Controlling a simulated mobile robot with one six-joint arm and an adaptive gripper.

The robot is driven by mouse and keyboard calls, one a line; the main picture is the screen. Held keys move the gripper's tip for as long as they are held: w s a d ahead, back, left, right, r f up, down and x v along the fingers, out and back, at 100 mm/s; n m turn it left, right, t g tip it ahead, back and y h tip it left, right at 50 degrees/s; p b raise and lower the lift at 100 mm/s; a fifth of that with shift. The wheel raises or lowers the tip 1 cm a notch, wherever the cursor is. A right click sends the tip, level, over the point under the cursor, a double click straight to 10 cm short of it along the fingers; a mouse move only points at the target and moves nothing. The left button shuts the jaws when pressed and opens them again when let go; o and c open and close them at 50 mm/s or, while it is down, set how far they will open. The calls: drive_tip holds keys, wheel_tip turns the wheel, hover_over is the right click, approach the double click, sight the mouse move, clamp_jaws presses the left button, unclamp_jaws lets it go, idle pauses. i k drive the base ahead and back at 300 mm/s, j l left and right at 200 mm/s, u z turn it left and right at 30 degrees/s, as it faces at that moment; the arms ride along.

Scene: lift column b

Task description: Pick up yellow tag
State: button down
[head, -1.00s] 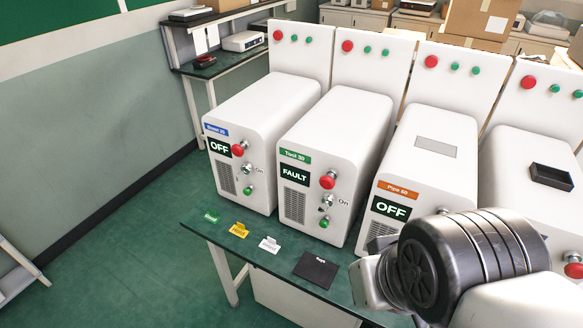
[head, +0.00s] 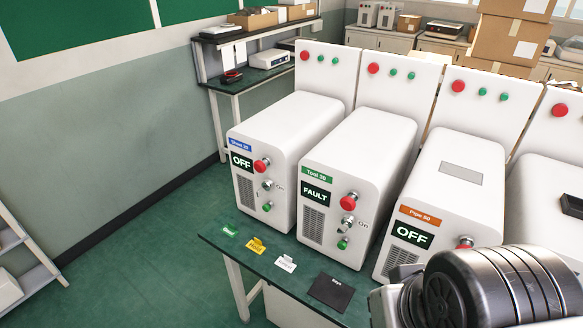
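The yellow tag (head: 256,245) lies near the front left of the green-topped table (head: 265,269), between a green tag (head: 230,230) on its left and a white tag (head: 286,263) on its right. Dark print shows on it. A part of my arm fills the lower right corner of the head view, well to the right of the tags. My gripper's fingers do not show, so whether it is open or shut is not visible.
A black flat piece (head: 330,293) lies right of the white tag. White machines stand close behind the tags: one reads OFF (head: 262,165), one FAULT (head: 345,185), one OFF (head: 441,200). A white shelf (head: 22,260) stands at far left. Green floor between is clear.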

sight(256, 246)
drive_tip(key=i+j+u, duration=0.15)
drive_tip(key=i+j, duration=0.15)
drive_tip(key=j, duration=0.3)
drive_tip(key=i+j+u, duration=0.15)
drive_tip(key=i+j, duration=0.15)
drive_tip(key=j, duration=0.25)
drive_tip(key=i+j+u, duration=0.15)
drive_tip(key=i+j, duration=0.2)
drive_tip(key=j, duration=0.15)
